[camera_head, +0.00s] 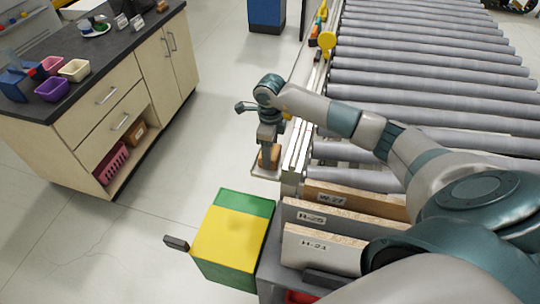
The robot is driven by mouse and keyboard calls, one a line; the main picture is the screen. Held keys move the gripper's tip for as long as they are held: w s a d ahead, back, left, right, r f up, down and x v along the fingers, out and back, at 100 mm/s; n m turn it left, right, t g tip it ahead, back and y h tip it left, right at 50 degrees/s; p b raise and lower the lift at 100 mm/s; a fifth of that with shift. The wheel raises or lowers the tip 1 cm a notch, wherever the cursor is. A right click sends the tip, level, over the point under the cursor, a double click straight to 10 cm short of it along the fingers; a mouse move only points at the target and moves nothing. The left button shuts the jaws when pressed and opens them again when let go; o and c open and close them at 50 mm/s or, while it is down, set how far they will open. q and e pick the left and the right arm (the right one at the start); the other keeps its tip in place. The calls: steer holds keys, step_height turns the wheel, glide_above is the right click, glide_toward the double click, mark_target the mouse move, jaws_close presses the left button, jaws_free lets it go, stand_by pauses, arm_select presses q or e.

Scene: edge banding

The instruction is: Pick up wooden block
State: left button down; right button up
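A small brown wooden block (274,156) sits on a narrow light ledge (262,174) beside the roller conveyor, in the middle of the head view. My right arm reaches in from the right across the rollers. My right gripper (268,155) points down at the block, with its fingers at the block and partly covering it. I cannot tell whether the fingers press on the block or only stand beside it. The block appears to be at ledge level. My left gripper does not show.
The roller conveyor (420,72) fills the right side. Labelled boards (325,246) stand upright below it, beside a yellow and green box (231,236). A cabinet (98,95) with small bins on top stands at the left. Open floor lies between.

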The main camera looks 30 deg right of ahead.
steer(key=shift+r, duration=0.1)
steer(key=shift+r+b, duration=0.5)
steer(key=shift+r, duration=0.1)
step_height(320, 180, up, 8)
steer(key=b, duration=0.3)
steer(key=shift+r, duration=0.3)
step_height(320, 180, up, 7)
steer(key=s+a+f+n+b, duration=0.2)
steer(key=s+a+n, duration=0.4)
steer(key=n, duration=0.7)
steer(key=s+a+f+n+b, duration=0.1)
steer(key=s+a+f+n, duration=0.4)
steer(key=a+n, duration=0.5)
steer(key=shift+s+n+b, duration=0.4)
steer(key=shift+s+n, duration=0.75)
steer(key=shift+n, duration=1.15)
